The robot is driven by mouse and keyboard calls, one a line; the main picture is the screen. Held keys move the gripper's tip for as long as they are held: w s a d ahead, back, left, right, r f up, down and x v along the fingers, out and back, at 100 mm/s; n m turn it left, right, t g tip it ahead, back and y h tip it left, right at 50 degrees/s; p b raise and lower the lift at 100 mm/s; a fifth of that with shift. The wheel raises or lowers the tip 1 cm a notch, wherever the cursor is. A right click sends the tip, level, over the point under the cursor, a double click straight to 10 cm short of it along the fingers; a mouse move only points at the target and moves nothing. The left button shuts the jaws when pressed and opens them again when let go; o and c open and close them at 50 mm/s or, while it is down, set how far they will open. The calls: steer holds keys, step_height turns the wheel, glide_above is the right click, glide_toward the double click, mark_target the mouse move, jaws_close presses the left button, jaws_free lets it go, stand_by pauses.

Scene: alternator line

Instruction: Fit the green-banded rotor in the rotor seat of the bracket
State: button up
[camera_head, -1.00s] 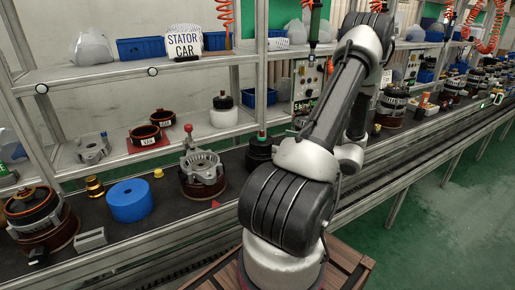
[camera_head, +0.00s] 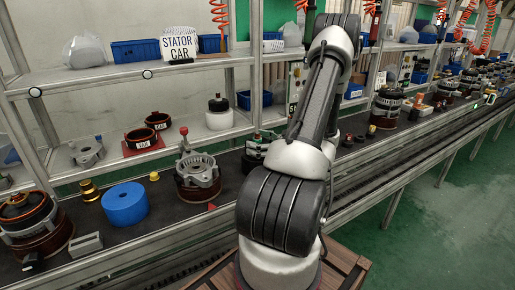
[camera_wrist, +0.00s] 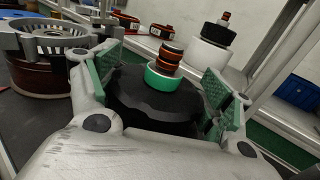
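The green-banded rotor (camera_wrist: 150,98) is a broad black body with a shaft carrying a green ring and orange-black rings. It stands upright between the green-padded fingers of my gripper (camera_wrist: 163,78) in the wrist view. The fingers are spread on either side of it, and a narrow gap seems to show at the right pad. In the head view the rotor (camera_head: 251,160) is on the dark bench, partly behind my arm. The bracket (camera_head: 198,172) is a grey, finned ring on a dark brown base, left of the rotor. It also shows at the upper left of the wrist view (camera_wrist: 58,42).
A blue cylinder (camera_head: 125,204), a brass part (camera_head: 89,191) and a grey block (camera_head: 86,244) lie left of the bracket. A white cylinder with a black top (camera_head: 218,113) and red-brown rings (camera_head: 140,138) are on the shelf behind. A shelf post rises near the rotor.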

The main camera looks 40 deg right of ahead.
steer(key=c, duration=1.3)
steer(key=shift+o, duration=0.2)
steer(key=shift+r, duration=0.15)
